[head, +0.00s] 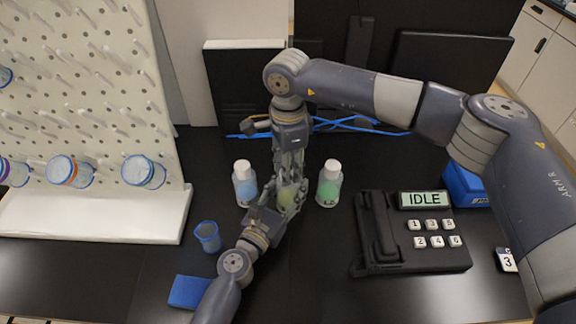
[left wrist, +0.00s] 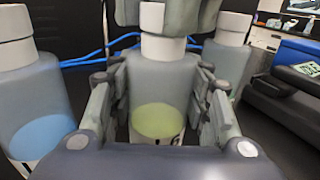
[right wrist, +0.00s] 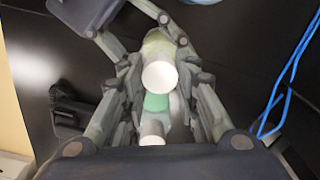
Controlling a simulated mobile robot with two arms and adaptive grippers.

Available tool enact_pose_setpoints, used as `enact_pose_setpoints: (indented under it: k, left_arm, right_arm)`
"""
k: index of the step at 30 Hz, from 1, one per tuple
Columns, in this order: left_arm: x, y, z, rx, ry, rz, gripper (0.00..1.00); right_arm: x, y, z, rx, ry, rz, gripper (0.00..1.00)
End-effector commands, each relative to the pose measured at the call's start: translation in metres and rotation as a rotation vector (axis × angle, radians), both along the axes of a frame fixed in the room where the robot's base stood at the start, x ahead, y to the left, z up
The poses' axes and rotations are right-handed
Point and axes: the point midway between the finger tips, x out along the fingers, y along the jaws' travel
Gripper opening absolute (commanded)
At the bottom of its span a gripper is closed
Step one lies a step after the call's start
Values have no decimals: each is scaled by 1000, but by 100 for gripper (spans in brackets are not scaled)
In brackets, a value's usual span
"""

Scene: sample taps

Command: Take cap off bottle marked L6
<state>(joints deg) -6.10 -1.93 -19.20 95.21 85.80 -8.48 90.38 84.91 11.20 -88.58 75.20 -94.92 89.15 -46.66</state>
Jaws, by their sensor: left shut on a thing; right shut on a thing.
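The middle bottle (left wrist: 157,118), clear with yellow-green liquid, stands upright between the two others. Its label is only partly visible in the left wrist view and I cannot read it. My left gripper (head: 283,199) is shut around the bottle's body from the front. The white cap (left wrist: 163,47) is at the bottle's neck; it also shows in the right wrist view (right wrist: 158,76). My right gripper (head: 290,172) points down from above and is shut on the cap, hiding most of it in the head view.
A blue-liquid bottle (head: 245,184) and a green-liquid bottle (head: 329,184), both white-capped, stand close on either side. A blue cup (head: 208,237), a blue block (head: 189,291), a pegboard rack (head: 90,217) and a keypad device reading IDLE (head: 418,250) are nearby. Blue cables (head: 350,124) lie behind.

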Motion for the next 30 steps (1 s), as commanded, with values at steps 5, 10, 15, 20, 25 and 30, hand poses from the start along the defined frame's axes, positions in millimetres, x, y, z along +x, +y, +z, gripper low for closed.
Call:
enact_pose_setpoints:
  k: [5,10,15,20,25,30]
  left_arm:
    - [-1,-1,-1,0,1,-2,0]
    - [-1,-1,-1,0,1,-2,0]
    - [-1,-1,-1,0,1,-2,0]
    - [-1,-1,-1,0,1,-2,0]
    - [-1,-1,-1,0,1,-2,0]
    - [0,-1,-1,0,1,-2,0]
  right_arm:
    - [0,0,0,0,-1,288,0]
    - [0,0,0,1,-1,567,0]
    - [0,0,0,0,-1,846,0]
    - [0,0,1,0,-2,1084,0]
    - [0,0,1,0,-2,1208,0]
    - [1,0,1,1,-3,1208,0]
